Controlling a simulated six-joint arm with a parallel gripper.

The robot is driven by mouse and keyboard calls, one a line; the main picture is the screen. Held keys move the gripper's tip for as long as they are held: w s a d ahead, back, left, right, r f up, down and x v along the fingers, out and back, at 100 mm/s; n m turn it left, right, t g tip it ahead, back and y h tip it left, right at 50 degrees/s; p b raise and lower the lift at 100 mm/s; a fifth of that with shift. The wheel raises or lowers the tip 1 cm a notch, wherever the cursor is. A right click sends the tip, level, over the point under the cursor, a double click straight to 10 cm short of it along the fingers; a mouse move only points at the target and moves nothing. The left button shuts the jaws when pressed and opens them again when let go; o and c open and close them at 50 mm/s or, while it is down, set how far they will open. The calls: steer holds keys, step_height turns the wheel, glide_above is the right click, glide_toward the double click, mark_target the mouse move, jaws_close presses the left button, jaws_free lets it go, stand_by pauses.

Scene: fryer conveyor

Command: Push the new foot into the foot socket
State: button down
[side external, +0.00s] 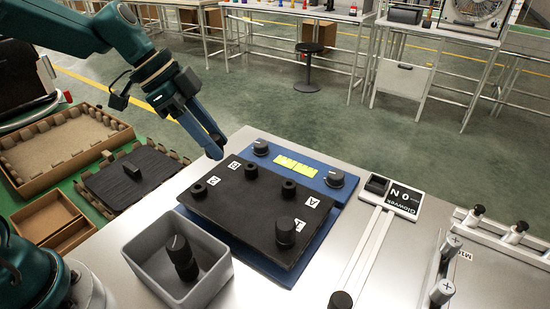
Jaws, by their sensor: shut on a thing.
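My gripper (216,152) hangs above the back left edge of a black plate (240,212), fingers angled down. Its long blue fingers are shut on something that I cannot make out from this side. The black plate lies on a blue base and carries several short black round sockets with labels. One socket (197,191) is at its left edge, one (251,171) at its back and one (288,189) at its right. A taller black knob (286,232) stands near the front right. I cannot tell which of these is the foot socket.
A grey bin (150,275) with black round parts inside stands in front of the plate. Two black knobs and yellow labels sit on the blue base (312,172) behind. A rail with a black switch box (377,184) is to the right. Cardboard trays (45,140) lie left.

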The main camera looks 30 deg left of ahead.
steer(key=shift+s+a+f, duration=0.45)
steer(key=shift+a+f, duration=0.1)
steer(key=shift+f, duration=0.2)
steer(key=shift+s+a+f, duration=0.5)
steer(key=shift+f, duration=0.3)
steer(key=shift+s+a+f, duration=0.45)
steer(key=shift+a+f, duration=0.1)
steer(key=shift+f, duration=0.2)
steer(key=shift+f, duration=1.25)
stand_by(0.4)
steer(key=shift+c, duration=2.2)
jaws_free()
steer(key=v, duration=0.6)
steer(key=shift+r, duration=0.15)
